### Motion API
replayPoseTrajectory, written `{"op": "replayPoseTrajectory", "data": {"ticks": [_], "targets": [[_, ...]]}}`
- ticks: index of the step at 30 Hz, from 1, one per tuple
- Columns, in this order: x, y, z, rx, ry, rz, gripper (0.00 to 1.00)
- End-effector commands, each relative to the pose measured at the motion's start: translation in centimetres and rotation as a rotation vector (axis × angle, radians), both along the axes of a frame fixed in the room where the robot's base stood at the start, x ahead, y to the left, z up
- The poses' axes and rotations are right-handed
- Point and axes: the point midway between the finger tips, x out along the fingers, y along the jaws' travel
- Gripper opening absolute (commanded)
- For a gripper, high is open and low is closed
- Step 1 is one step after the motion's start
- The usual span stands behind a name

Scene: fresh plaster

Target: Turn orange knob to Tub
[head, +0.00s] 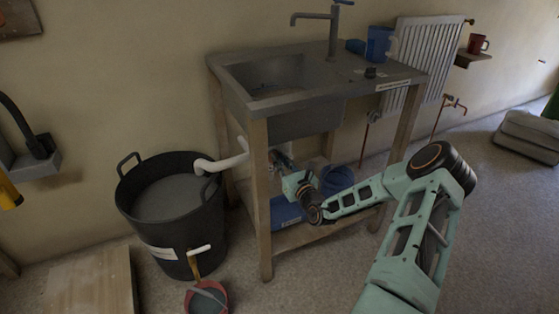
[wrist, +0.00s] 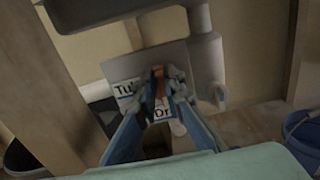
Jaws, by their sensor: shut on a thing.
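The orange knob (wrist: 159,84) shows in the wrist view as a narrow reddish-orange strip between my fingers. My gripper (wrist: 162,94) is shut on it, with a finger on each side. The knob sits in front of a grey plate (wrist: 176,55) under the sink. A white label reading "Tu…" (wrist: 124,88) is to the left of the knob, and a label reading "Dr…" (wrist: 161,113) is below it. Both labels are partly covered. The knob's exact pointing is hidden by my fingers. In the head view my gripper (head: 284,164) reaches under the sink, and the knob is hard to make out.
The sink stand (head: 257,190) has wooden legs close around my gripper. A black tub (head: 150,215) stands left, with a white pipe (head: 220,163) leading to it. A blue bucket (head: 337,180) stands beneath the sink.

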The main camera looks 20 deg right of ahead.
Motion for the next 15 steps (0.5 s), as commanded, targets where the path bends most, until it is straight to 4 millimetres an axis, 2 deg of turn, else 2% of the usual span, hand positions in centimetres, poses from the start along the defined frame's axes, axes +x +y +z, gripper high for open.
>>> {"op": "replayPoseTrajectory", "data": {"ticks": [8, 15], "targets": [[-0.02, -0.11, 0.24, 0.067, 0.003, 0.0, 0.0], [-0.04, -0.43, 0.37, 0.234, 0.01, -0.001, 0.0]]}}
